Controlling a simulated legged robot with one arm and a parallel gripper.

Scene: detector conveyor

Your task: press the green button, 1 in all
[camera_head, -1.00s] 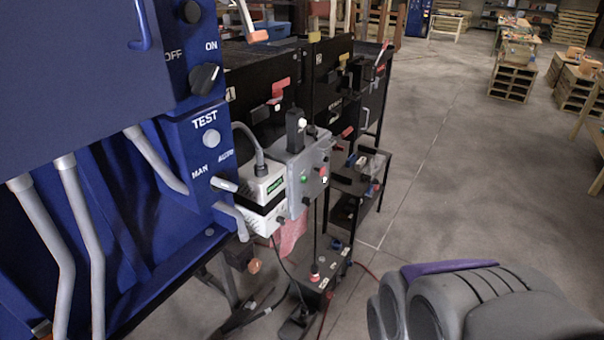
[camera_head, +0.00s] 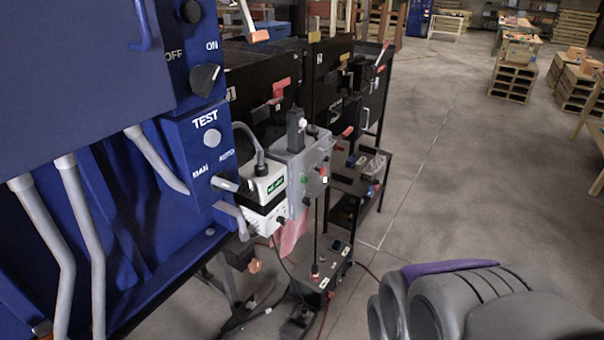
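A small green button (camera_head: 305,179) shows on the front face of a grey control box (camera_head: 294,199), at the middle left of the head view. Red and black knobs sit on the same face. The button looks very small from here, and I cannot tell whether it is pressed in. A grey rounded part of my own arm with a purple strip fills the lower right corner. My gripper is not in view, and nothing of mine shows touching the box.
A large blue cabinet (camera_head: 205,148) with a TEST label, knobs and grey pipes fills the left. A white device with a green display (camera_head: 276,187) sits beside the grey box. Black racks (camera_head: 349,119) stand behind. The concrete floor (camera_head: 440,170) to the right is open, with pallets farther back.

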